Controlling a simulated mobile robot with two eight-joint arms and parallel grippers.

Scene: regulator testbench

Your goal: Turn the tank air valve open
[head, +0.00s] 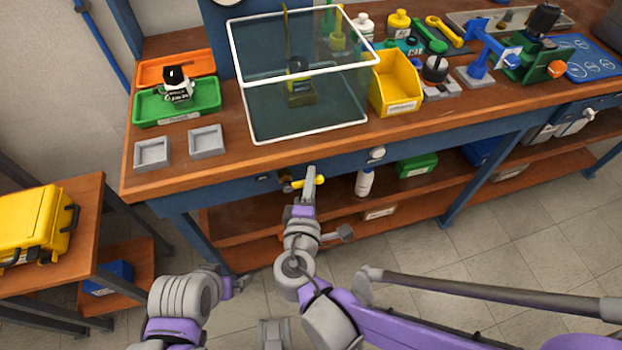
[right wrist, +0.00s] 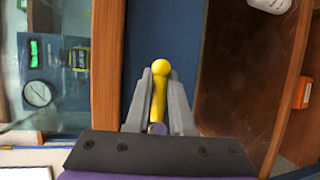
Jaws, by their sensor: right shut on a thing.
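The tank air valve shows as a yellow lever (head: 297,184) at the front of the workbench, just below the tabletop edge. In the right wrist view the yellow lever (right wrist: 158,98) has a round knob at its end and lies between the two grey fingers. My right gripper (head: 311,178) is shut on this lever, with the knob sticking out past the fingertips. The valve body is mostly hidden behind the gripper. My left gripper (head: 236,284) is low at the left, in front of the bench and away from the valve; its jaws are too small to read.
A glass-walled tank (head: 306,127) with a white rim stands on the wooden bench (head: 240,162) above the valve. A yellow bin (head: 395,84) is to its right, green (head: 176,104) and orange trays to its left. A white bottle (head: 364,182) stands on the lower shelf. The floor in front is clear.

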